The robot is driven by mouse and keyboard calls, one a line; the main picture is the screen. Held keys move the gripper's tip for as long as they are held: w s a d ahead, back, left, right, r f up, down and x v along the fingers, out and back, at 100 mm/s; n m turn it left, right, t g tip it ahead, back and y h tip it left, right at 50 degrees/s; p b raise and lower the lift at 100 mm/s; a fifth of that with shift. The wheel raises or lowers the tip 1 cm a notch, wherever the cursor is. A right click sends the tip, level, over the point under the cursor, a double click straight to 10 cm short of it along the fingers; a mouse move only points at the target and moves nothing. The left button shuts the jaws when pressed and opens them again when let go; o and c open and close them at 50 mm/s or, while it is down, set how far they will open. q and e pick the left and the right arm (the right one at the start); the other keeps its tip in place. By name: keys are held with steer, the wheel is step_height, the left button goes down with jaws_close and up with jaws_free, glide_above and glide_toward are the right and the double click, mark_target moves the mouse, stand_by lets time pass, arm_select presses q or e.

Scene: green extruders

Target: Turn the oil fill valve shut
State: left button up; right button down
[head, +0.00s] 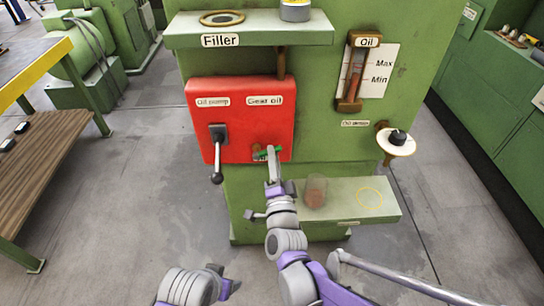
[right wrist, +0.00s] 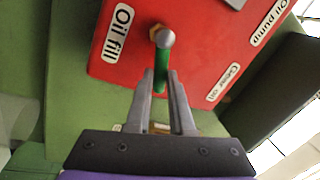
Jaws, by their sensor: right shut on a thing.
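The oil fill valve has a green handle and a brass body; it sits low on the red panel (head: 235,110) in the head view. In the right wrist view the valve's green handle (right wrist: 161,82) stands below its round metal end, beside the "Oil fill" label (right wrist: 118,32). My right gripper (head: 271,153) reaches up to the panel's lower right. In the right wrist view its two fingers (right wrist: 162,88) are shut around the green handle. My left gripper (head: 224,284) hangs low in front of the machine, away from the panel; its fingers do not show clearly.
A black-knobbed lever (head: 217,158) hangs left on the panel. A glass of brown liquid (head: 314,191) stands on the lower green shelf (head: 345,205), right of my right arm. A white disc with a black knob (head: 397,142) juts out at right.

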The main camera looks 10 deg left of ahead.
steer(key=shift+d+f+m+t+h+b, duration=0.15)
steer(key=shift+f+m+h+b, duration=0.25)
steer(key=shift+m, duration=0.9)
steer(key=shift+a+f+m+t+h+b, duration=0.15)
steer(key=shift+f+m, duration=0.3)
steer(key=shift+m, duration=0.85)
steer(key=shift+d, duration=0.1)
steer(key=c, duration=0.8)
jaws_free()
steer(key=v, duration=1.1)
steer(key=shift+p, duration=0.3)
steer(key=shift+w, duration=0.1)
